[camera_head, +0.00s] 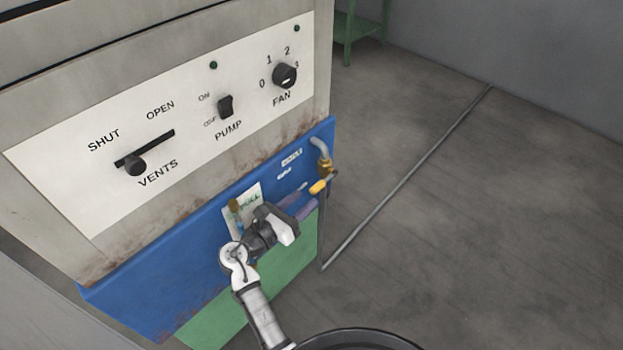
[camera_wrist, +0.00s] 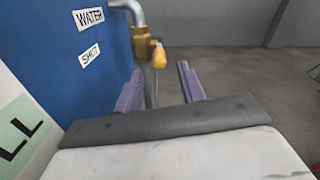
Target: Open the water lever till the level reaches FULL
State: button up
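The water lever (camera_head: 318,187) has a yellow-orange handle on a brass valve (camera_head: 325,166) under a grey pipe, at the blue panel's right edge. In the wrist view the lever (camera_wrist: 158,56) sticks out towards me, beyond and between my finger tips. My gripper (camera_head: 306,207) is open, its purple fingers just below and left of the lever; no contact shows. In the wrist view my gripper (camera_wrist: 160,80) has an empty gap. The level gauge (camera_head: 234,206) with its FULL label (camera_head: 250,199) is mostly hidden behind my arm, so its level cannot be read.
The blue panel (camera_head: 150,285) carries WATER (camera_wrist: 88,17) and SHUT (camera_wrist: 90,55) labels. Above it is a white control plate (camera_head: 75,185) with vents, pump and fan controls. Open floor (camera_head: 480,230) lies to the right, with a thin pipe (camera_head: 410,175) along it.

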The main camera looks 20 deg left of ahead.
aim_at(322, 184)
jog(key=p+x, duration=0.1)
jog(key=x, duration=0.6)
jog(key=shift+w, duration=0.3)
grip_shut()
